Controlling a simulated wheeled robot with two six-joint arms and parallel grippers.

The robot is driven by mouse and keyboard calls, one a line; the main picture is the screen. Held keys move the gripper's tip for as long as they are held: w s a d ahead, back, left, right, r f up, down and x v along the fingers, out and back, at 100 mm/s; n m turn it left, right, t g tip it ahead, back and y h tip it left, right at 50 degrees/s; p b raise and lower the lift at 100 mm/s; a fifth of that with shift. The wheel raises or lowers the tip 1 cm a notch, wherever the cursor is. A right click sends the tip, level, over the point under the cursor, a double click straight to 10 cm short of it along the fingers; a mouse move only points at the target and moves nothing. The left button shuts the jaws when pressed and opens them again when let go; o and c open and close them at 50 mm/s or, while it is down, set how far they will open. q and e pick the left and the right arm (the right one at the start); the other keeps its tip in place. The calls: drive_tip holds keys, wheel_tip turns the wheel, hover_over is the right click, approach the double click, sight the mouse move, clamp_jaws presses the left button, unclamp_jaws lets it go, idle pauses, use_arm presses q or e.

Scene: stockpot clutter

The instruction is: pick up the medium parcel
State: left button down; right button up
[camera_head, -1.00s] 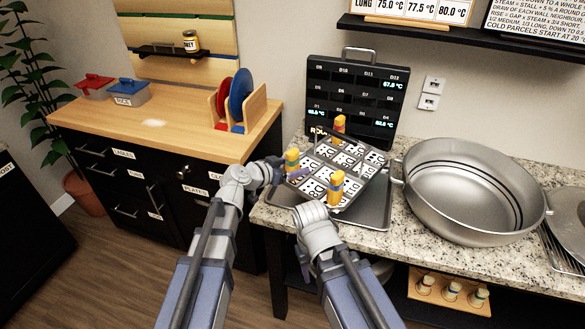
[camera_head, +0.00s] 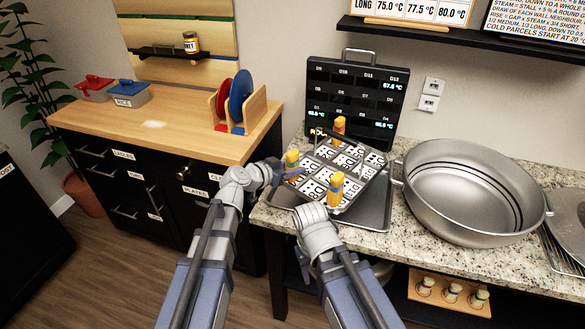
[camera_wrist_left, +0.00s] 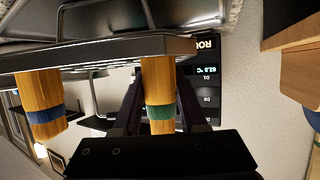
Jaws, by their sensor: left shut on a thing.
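Three yellow-orange parcels stand in a numbered metal rack (camera_head: 358,171); size labels on them are not readable. A green-banded parcel (camera_head: 292,158) is at the rack's left corner; it also shows in the left wrist view (camera_wrist_left: 158,75). My left gripper (camera_head: 283,173) is shut on this parcel, one finger on each side of its band (camera_wrist_left: 160,100). The parcel's end is still against the rack. A blue-banded parcel (camera_head: 337,187) is at the front and also shows in the left wrist view (camera_wrist_left: 40,105). A red-banded parcel (camera_head: 339,126) is at the back. My right gripper's jaws are not clear.
The rack sits over a grey tray (camera_head: 376,215) on the granite counter. A display panel (camera_head: 355,98) stands behind it. A large steel pot (camera_head: 470,215) stands at the right. A wooden counter (camera_head: 150,128) with a plate stand (camera_head: 255,108) is at the left.

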sight(293, 153)
use_arm(q)
wheel_tip(293, 153, up, 10)
drive_tip(key=p, duration=1)
drive_tip(key=shift+r, duration=0.1)
